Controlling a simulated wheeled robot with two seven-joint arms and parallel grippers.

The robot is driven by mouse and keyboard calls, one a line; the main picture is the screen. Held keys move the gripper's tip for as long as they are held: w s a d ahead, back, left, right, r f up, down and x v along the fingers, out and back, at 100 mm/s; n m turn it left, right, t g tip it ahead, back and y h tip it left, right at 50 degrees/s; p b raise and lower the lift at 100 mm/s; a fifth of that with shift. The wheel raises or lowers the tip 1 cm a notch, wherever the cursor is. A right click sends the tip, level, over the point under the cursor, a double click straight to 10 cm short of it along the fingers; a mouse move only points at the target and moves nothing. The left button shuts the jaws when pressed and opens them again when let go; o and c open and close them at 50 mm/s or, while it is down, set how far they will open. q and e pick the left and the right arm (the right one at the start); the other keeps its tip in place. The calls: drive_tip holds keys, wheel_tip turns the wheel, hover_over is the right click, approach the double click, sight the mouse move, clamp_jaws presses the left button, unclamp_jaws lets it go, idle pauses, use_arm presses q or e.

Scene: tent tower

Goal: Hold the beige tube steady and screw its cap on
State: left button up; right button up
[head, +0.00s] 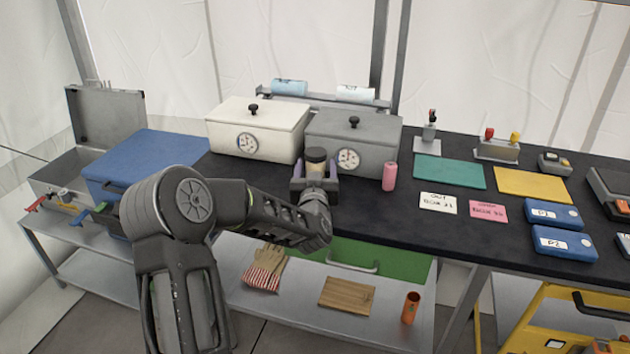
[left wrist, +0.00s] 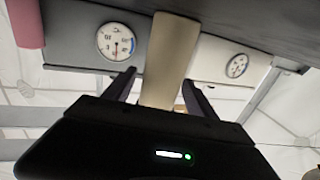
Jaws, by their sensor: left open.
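The beige tube (head: 316,169) stands upright on the dark worktop in front of the grey box, with a dark cap (head: 316,155) at its top. I cannot tell how tightly the cap sits. My left gripper (head: 315,181) is open, with one finger on each side of the tube. In the left wrist view, which appears upside down, the tube (left wrist: 170,60) is between the two fingers (left wrist: 158,95), and the gripper body hides its capped end. My right gripper is not in view.
Behind the tube stand a white box (head: 225,130) and a grey box (head: 380,130) with round dials. A pink cylinder (head: 390,177) stands close to its right. Farther right lie a green mat (head: 448,171), cards (head: 437,203) and blue cases (head: 563,243).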

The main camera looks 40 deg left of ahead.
use_arm(q)
drive_tip(key=b+v, duration=0.2)
drive_tip(key=v, duration=1)
idle(0.6)
